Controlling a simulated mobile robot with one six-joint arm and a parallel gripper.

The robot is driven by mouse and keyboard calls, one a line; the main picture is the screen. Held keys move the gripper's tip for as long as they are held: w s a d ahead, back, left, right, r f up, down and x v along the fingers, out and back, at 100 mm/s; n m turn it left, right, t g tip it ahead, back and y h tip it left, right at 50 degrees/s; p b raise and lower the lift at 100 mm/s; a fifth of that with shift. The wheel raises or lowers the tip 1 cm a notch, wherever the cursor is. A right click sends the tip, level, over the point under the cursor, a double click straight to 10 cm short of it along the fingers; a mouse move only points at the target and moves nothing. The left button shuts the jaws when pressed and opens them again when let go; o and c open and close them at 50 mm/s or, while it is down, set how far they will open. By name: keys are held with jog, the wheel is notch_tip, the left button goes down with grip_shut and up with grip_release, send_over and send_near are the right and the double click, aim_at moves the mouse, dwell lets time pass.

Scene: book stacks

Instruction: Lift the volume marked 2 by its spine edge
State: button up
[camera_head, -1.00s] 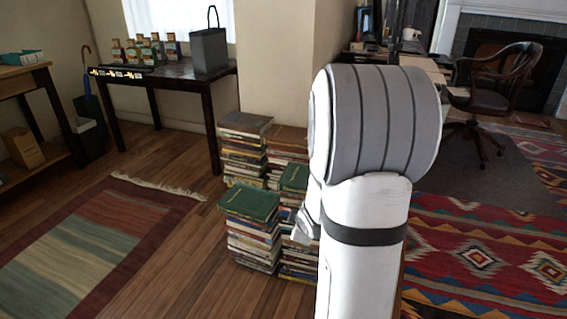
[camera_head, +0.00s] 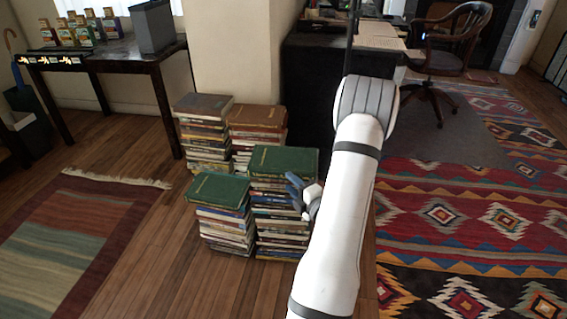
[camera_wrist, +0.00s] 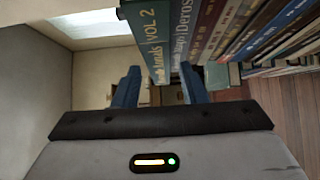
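The volume marked 2 is a green book whose spine (camera_wrist: 150,42) reads "VOL 2" in the wrist view. It appears to be the green top book (camera_head: 284,158) of the front right stack in the head view. My gripper (camera_wrist: 160,72) is open, with two blue fingers apart and nothing held. In the head view my gripper (camera_head: 297,186) is at the right side of that stack, near its top. The lower end of the spine shows between the fingers in the wrist view; I cannot tell whether they touch it.
More books lie under the volume in the same stack (camera_head: 283,222). Another green-topped stack (camera_head: 222,220) stands close on the left, and two brown-topped stacks (camera_head: 206,135) (camera_head: 257,140) stand behind. A dark table (camera_head: 110,50) is at the back left. Wood floor (camera_head: 150,235) is clear in front.

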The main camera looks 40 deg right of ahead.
aim_at(284, 178)
jog(key=w, duration=0.1)
jog(key=w+b, duration=0.1)
jog(key=w, duration=0.3)
jog(key=shift+w+d+r, duration=0.1)
jog(key=shift+d, duration=0.25)
grip_shut()
